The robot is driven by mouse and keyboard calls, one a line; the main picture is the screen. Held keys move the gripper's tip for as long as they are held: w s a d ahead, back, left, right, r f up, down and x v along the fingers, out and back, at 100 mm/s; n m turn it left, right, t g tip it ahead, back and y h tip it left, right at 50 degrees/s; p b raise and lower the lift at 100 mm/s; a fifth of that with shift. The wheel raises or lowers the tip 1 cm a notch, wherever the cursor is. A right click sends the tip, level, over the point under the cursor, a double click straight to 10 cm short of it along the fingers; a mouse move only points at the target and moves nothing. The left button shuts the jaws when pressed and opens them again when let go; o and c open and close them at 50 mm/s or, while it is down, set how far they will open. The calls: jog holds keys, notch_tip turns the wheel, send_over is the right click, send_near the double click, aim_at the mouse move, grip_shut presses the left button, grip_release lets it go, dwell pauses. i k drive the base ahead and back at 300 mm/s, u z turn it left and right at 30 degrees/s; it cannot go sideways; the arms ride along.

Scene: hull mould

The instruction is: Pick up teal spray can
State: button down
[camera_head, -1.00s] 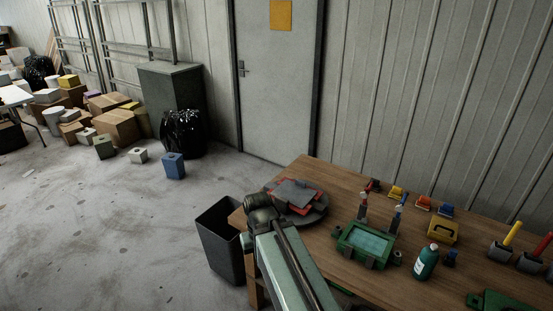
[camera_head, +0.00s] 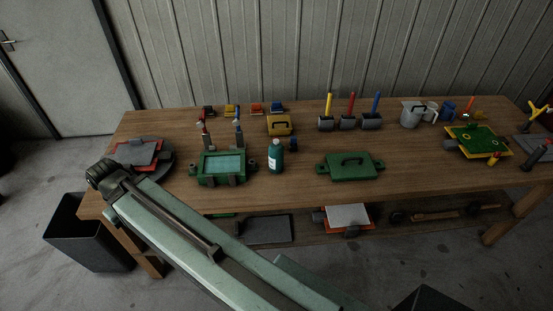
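A teal bottle-shaped can (camera_head: 275,157) with a white label and a pale top stands upright on the wooden workbench (camera_head: 330,195), left of the middle. It is the only teal can that I make out. It stands between a green frame with a pale teal panel (camera_head: 222,165) on its left and a green lidded mould with a handle (camera_head: 350,166) on its right. My pale green arm reaches from the bottom up to a dark joint at the left front of the bench, apart from the can. My gripper does not show.
A yellow box (camera_head: 279,125) stands behind the can, with a small dark object (camera_head: 292,144) close beside it. A black bin (camera_head: 88,235) stands at the bench's left end. Bare wood lies in front of the can.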

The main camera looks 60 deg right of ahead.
aim_at(275, 153)
jog(key=z, duration=1.85)
jog(key=k, duration=0.25)
jog(key=z, duration=2.7)
jog(key=i, duration=0.7)
jog(key=u, duration=3.2)
